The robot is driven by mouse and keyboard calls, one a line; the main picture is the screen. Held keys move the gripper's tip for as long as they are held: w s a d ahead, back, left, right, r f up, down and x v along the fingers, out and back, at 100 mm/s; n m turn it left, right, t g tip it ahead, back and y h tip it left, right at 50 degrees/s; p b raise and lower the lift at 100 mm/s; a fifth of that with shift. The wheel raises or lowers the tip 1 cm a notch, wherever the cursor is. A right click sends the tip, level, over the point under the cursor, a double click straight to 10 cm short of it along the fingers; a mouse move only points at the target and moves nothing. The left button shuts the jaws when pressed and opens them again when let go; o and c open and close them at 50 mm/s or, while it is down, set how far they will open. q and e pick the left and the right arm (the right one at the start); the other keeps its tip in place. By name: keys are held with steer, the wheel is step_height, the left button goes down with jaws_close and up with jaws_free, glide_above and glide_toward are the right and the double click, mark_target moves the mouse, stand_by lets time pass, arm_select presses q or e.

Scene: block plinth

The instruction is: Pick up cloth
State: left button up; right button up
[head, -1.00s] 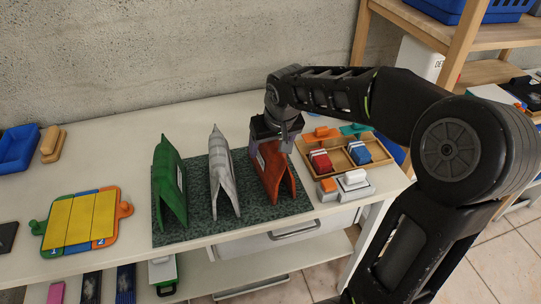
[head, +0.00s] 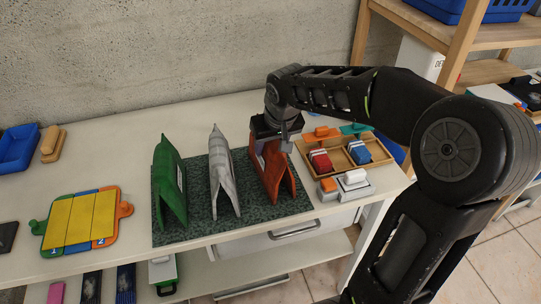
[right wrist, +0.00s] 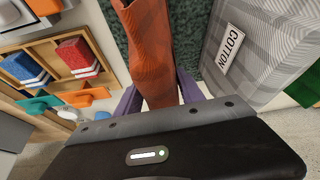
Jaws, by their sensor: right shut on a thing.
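Three tent-folded cloths stand in a row on a dark green speckled mat (head: 237,225): a green cloth (head: 169,185), a grey-white striped cloth (head: 221,180) and an orange-red cloth (head: 272,172). My right gripper (head: 273,141) is at the top of the orange-red cloth. In the right wrist view the orange-red cloth (right wrist: 153,50) lies between the fingers of the right gripper (right wrist: 160,98), which is shut on it. The striped cloth (right wrist: 265,45) there has a label reading COTTON. The orange-red cloth still appears to stand on the mat. My left gripper is out of view.
A wooden tray (head: 364,163) with red and blue blocks stands right of the mat, with small orange and white blocks (head: 354,177) in front. A yellow panel board (head: 80,220) lies at left, with a blue bin (head: 17,149) behind. A concrete wall (head: 150,50) closes the back.

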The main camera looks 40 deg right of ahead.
steer(key=shift+c, duration=1.1)
step_height(320, 180, up, 10)
steer(key=shift+r, duration=0.1)
